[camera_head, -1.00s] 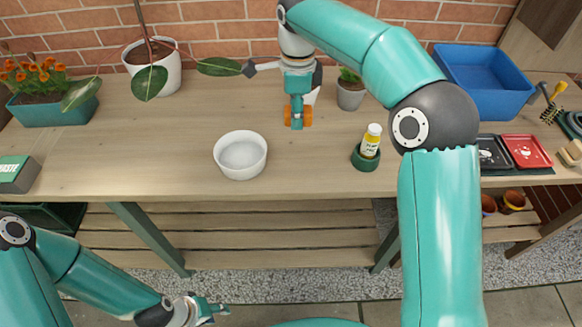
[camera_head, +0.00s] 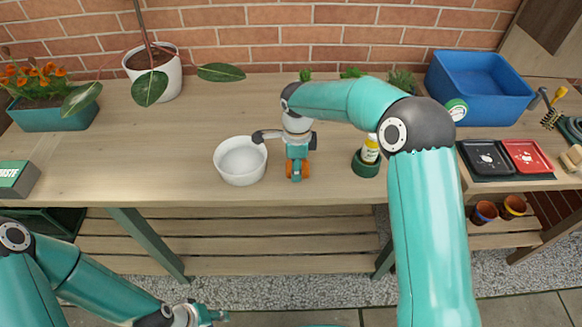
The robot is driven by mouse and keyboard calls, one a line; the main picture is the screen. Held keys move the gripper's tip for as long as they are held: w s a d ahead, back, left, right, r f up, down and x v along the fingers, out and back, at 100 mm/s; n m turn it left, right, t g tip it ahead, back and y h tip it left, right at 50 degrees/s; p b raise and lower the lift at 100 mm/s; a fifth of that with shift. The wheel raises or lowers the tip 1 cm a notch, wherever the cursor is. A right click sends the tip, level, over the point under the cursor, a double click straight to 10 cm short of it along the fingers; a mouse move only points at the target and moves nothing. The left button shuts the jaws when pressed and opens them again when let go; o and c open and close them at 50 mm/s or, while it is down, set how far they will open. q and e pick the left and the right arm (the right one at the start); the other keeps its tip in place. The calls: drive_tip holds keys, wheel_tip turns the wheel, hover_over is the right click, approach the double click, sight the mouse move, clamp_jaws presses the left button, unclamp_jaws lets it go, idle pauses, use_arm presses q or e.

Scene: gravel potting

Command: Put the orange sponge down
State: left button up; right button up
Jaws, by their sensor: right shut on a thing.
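My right gripper (camera_head: 298,172) points down at the front part of the wooden bench, just right of the white bowl (camera_head: 240,162). It is shut on the orange sponge (camera_head: 304,170), which shows in orange patches at both sides of the fingers. I cannot tell whether the sponge touches the bench top. My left gripper (camera_head: 205,316) hangs low at the bottom, below the bench front; whether its fingers are open is too small to tell.
A yellow-labelled bottle (camera_head: 370,150) stands in a green holder (camera_head: 365,165) to the right, partly behind my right arm. A blue bin (camera_head: 480,85), black tray (camera_head: 486,159) and red tray (camera_head: 526,156) are farther right. The bench's left middle is clear.

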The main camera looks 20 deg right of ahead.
drive_tip(key=shift+f, duration=0.25)
drive_tip(key=o, duration=1.1)
wheel_tip(320, 180, up, 12)
drive_tip(key=shift+r, duration=0.15)
drive_tip(key=shift+s, duration=0.1)
